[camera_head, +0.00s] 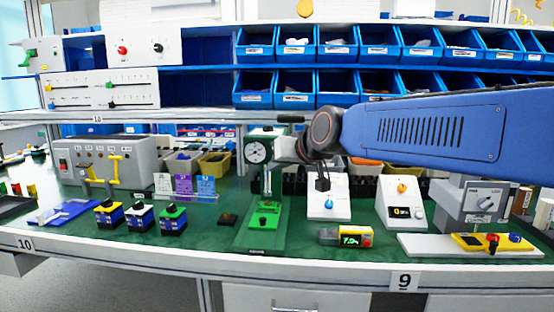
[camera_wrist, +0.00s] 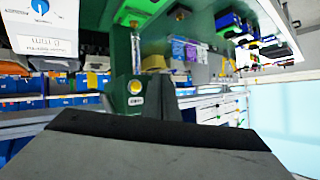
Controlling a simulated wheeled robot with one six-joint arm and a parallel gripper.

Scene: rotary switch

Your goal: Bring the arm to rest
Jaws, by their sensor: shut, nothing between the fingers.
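My blue arm (camera_head: 430,130) reaches in from the right in the head view and ends in a dark wrist joint above the bench. My gripper (camera_head: 322,184) shows as a small dark shape pointing down, in front of a white box (camera_head: 318,211) with a blue rotary knob (camera_head: 328,203). The gripper is shut and empty. In the wrist view a broad dark grey part of it fills the bottom. The white box (camera_wrist: 60,35) and blue knob (camera_wrist: 40,6) show at the upper left there, apart from the gripper.
The green bench (camera_head: 200,245) is crowded. A green dial-gauge stand (camera_head: 262,222) is left of the gripper, and a white box with an orange knob (camera_head: 402,205) is to the right. A small display device (camera_head: 346,237) lies in front. Blue bins (camera_head: 337,88) line the shelves behind.

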